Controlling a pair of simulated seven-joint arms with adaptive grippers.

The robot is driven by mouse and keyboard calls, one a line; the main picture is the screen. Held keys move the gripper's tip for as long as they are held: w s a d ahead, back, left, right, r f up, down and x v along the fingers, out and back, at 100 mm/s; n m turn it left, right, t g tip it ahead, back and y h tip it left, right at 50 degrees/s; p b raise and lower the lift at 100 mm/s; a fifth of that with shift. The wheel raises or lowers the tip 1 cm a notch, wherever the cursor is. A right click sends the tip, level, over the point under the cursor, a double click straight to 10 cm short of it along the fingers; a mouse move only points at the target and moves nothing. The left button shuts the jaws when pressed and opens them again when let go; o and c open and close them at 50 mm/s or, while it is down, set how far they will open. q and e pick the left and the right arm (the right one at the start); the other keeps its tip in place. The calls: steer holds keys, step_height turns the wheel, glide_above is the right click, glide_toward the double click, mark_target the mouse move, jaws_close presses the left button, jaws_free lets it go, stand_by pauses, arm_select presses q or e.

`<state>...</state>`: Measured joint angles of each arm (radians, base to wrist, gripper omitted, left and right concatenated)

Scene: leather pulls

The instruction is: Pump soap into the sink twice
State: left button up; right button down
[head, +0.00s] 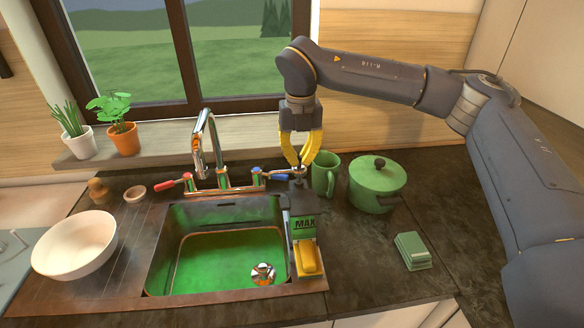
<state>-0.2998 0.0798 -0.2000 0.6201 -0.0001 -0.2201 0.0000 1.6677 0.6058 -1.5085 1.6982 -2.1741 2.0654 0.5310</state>
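The sink (220,290) has a green-tinted metal basin with a drain at its lower right. A dark soap dispenser (303,205) with a small pump head stands at the basin's right rim, behind a caddy marked MAX. My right gripper (302,164) points straight down over the pump head. Its yellow fingers curve in until their tips almost meet, with nothing clearly held between them. The tips overlap the pump top in this view, so I cannot tell whether they touch it. My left gripper is out of view.
A chrome faucet (204,150) with red and blue handles stands behind the basin. A green mug (325,176) and lidded pot (376,187) are close on the right. Yellow and green sponges (309,258) (412,251) and a white bowl (75,246) lie nearer the front.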

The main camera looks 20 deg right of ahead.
mark_target(299, 168)
steer(key=shift+f, duration=0.1)
steer(key=shift+f, duration=1.7)
steer(key=shift+r, duration=1.8)
steer(key=shift+r, duration=3)
steer(key=shift+a+f, duration=0.1)
